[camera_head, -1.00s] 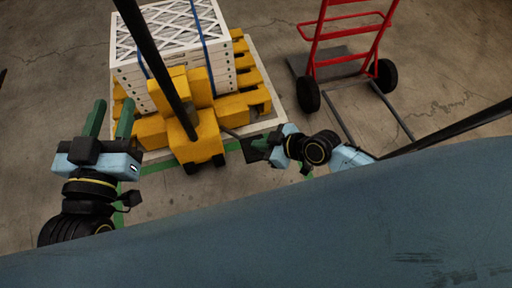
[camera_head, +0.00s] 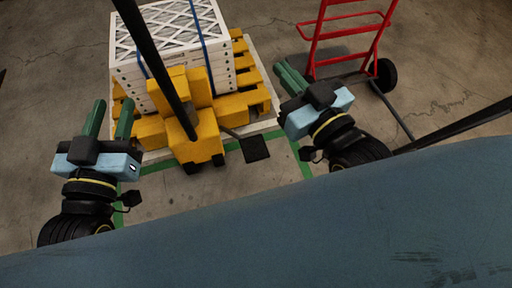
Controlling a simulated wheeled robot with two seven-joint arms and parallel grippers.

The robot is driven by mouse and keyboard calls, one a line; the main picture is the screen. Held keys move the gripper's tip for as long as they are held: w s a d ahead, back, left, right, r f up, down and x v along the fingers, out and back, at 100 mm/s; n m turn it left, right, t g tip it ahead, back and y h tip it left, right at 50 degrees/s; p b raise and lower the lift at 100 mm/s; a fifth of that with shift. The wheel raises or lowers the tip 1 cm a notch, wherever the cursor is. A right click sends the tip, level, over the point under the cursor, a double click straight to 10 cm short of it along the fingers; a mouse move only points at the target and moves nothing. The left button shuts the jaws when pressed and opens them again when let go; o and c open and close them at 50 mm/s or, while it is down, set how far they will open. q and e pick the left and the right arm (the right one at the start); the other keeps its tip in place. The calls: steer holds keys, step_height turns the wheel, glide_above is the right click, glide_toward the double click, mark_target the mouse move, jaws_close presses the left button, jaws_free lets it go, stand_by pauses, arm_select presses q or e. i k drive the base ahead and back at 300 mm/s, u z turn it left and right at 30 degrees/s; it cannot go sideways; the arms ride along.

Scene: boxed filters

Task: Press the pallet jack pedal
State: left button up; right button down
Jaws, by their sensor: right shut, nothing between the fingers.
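The yellow pallet jack (camera_head: 193,140) stands in the middle of the head view, with a black pole-like handle (camera_head: 150,55) rising from it. Its pedal, a flat black plate (camera_head: 255,149) on a thin arm, sticks out low on the jack's right side and is in full view. My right gripper (camera_head: 287,74) is to the right of the pedal and apart from it in the picture, its green fingers shut and empty, pointing up and left. My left gripper (camera_head: 111,111) is left of the jack, its green fingers apart and nothing between them.
White boxed filters (camera_head: 178,50) with blue straps are stacked on a yellow pallet (camera_head: 262,97). A red hand truck (camera_head: 345,32) with black wheels stands at the upper right. Green floor tape (camera_head: 302,163) marks the area. Bare concrete shows around the pedal's near side.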

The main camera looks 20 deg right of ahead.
mark_target(254, 149)
steer(key=k, duration=0.5)
steer(key=u, duration=1.15)
steer(key=i, duration=0.9)
steer(key=z, duration=1.75)
